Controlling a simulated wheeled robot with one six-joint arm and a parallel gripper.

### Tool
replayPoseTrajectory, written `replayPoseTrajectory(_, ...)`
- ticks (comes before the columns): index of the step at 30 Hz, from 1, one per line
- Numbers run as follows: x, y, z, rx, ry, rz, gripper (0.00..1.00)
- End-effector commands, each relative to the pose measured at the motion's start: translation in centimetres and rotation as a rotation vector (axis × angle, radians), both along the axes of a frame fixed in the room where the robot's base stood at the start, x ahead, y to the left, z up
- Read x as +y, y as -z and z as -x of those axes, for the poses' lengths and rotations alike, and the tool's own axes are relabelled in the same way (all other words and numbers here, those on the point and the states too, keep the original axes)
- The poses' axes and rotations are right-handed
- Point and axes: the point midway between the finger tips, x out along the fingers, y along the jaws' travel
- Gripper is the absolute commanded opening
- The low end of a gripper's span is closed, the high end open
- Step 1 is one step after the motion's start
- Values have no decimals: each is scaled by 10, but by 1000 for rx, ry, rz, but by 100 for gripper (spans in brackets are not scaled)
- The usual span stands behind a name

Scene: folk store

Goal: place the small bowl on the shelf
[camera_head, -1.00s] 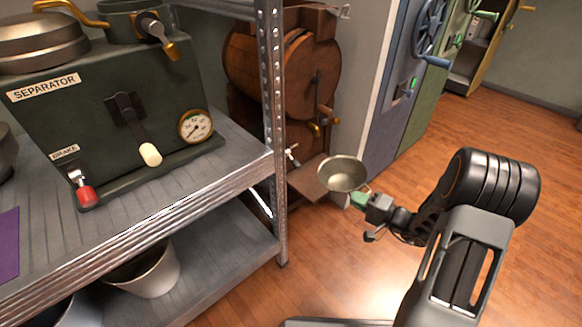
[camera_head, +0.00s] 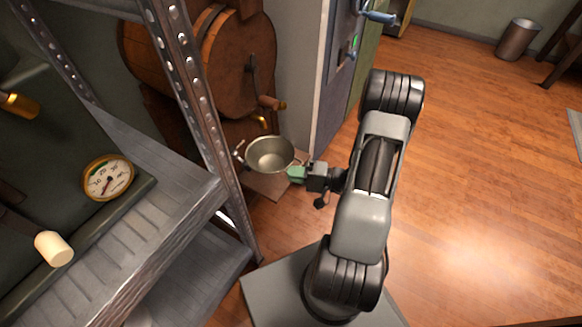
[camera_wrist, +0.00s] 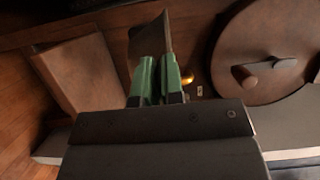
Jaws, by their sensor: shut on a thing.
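The small bowl (camera_head: 269,153) is a shallow grey metal bowl, held out to the left of my arm in the head view, with its open side up. My gripper (camera_head: 297,172) has green fingers and is shut on the bowl's right edge. In the wrist view the green fingers (camera_wrist: 160,78) are close together, with a thin brown-grey piece (camera_wrist: 150,40) of the bowl between them. The grey metal shelf (camera_head: 150,215) stands to the left, its perforated upright between its boards and the bowl. The bowl appears apart from the shelf.
Wooden barrels (camera_head: 225,60) stand behind the bowl, with a wooden ledge (camera_head: 268,185) below it. A dial gauge (camera_head: 108,178) and a white-knobbed lever (camera_head: 54,248) sit on the shelf machine. A blue-grey cabinet (camera_head: 335,80) stands behind my arm. Open wooden floor (camera_head: 480,180) lies to the right.

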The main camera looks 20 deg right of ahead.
Motion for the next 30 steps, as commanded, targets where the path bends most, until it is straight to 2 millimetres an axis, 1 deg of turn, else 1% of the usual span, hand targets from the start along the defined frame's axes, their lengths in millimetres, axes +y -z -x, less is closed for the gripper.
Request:
replayPoseTrajectory(1,-6,11,-12,-4,-5,3,0)
replayPoseTrajectory(4,-17,22,-34,-3,-10,2,0)
replayPoseTrajectory(5,-20,27,-39,-2,-10,2,0)
replayPoseTrajectory(6,-22,36,-43,-1,-10,1,0)
replayPoseTrajectory(9,-30,50,-54,-1,-9,1,0)
replayPoseTrajectory(12,-35,60,-62,-1,-7,1,0)
replayPoseTrajectory(23,-43,75,-73,-1,-4,1,0)
replayPoseTrajectory(25,-46,82,-77,-1,-4,1,0)
replayPoseTrajectory(30,-45,107,-76,1,-3,-1,0)
